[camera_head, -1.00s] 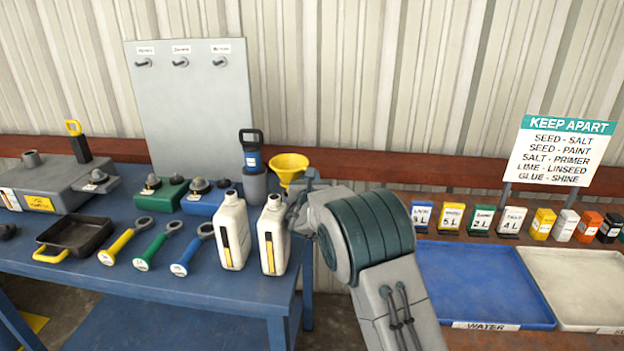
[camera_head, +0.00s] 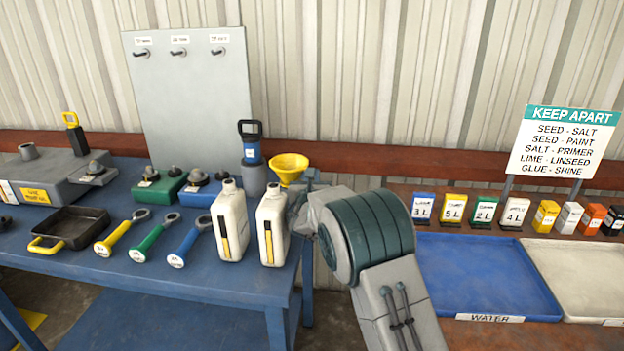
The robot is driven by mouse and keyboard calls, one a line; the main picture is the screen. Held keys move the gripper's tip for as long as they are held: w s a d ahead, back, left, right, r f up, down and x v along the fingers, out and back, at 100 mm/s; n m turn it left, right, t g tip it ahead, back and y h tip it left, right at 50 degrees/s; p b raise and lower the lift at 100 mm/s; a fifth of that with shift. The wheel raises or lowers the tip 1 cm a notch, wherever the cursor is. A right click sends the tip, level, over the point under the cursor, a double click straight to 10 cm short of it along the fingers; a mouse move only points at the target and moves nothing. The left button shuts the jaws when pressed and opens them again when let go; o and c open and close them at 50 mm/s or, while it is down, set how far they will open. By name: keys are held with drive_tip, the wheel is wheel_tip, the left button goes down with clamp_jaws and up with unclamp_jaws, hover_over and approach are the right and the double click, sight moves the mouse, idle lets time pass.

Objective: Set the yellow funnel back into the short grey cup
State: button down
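The yellow funnel (camera_head: 289,168) is upright, mouth up, at the right end of the blue table, behind the two white jugs. Its lower part is hidden behind my gripper and the right jug, so I cannot tell what it rests in. My gripper (camera_head: 297,203) is just below the funnel, at the right jug's upper edge. Its fingers are mostly hidden, so their opening and any grip on the funnel cannot be made out. A grey cup (camera_head: 253,181) left of the funnel holds a blue-and-black handled tool. No empty short grey cup shows clearly near the funnel.
The white jugs (camera_head: 231,222) and (camera_head: 271,228) stand close in front of the funnel. Handled tools (camera_head: 150,241) and a black pan (camera_head: 73,227) lie to the left. A blue tray (camera_head: 487,275) and small labelled containers (camera_head: 484,209) are at the right. A grey panel (camera_head: 190,100) stands behind.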

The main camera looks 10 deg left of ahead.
drive_tip(key=shift+f, duration=0.3)
drive_tip(key=c, duration=1.4)
unclamp_jaws()
